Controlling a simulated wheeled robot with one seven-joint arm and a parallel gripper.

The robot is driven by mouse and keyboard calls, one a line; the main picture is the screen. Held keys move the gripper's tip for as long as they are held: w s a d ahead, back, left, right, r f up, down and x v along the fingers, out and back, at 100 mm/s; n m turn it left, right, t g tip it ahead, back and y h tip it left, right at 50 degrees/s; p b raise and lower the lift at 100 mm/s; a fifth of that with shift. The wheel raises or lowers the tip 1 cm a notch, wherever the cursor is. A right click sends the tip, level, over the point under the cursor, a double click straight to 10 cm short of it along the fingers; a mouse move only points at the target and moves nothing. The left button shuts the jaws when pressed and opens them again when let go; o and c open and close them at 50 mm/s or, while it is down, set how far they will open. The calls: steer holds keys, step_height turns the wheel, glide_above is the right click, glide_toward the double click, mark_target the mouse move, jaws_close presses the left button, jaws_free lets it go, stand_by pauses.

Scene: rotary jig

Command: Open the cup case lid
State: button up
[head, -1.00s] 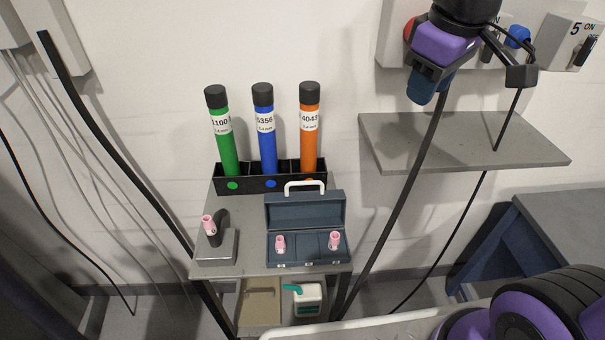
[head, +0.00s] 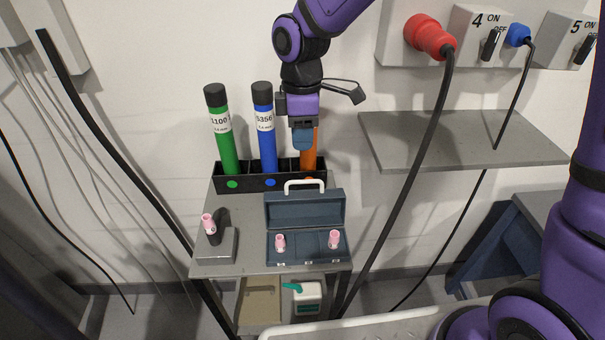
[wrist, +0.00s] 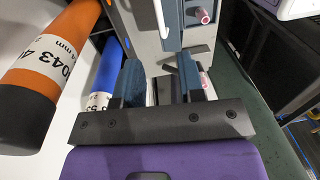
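The cup case (head: 306,258) is a dark blue-grey box on the small grey stand. Its lid (head: 305,210) stands up at the back with the white handle (head: 305,186) on top, so the case is open. Two pink cups (head: 280,242) (head: 334,239) sit inside, one at each side. My gripper (head: 303,143) hangs above and behind the lid, in front of the orange tube, apart from the case. In the wrist view the fingers of my gripper (wrist: 160,75) are spread with nothing between them. The case shows partly beyond them, with its white handle (wrist: 160,18).
A black rack (head: 250,180) behind the case holds a green tube (head: 222,135), a blue tube (head: 264,135) and the orange tube (head: 309,160). A holder with a pink cup (head: 208,223) stands left of the case. A grey shelf (head: 460,140) and thick cables are at right.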

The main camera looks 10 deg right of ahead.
steer(key=f, duration=0.7)
steer(key=s+f, duration=0.1)
steer(key=f, duration=0.2)
steer(key=shift+f, duration=0.15)
steer(key=shift+c, duration=0.2)
jaws_close()
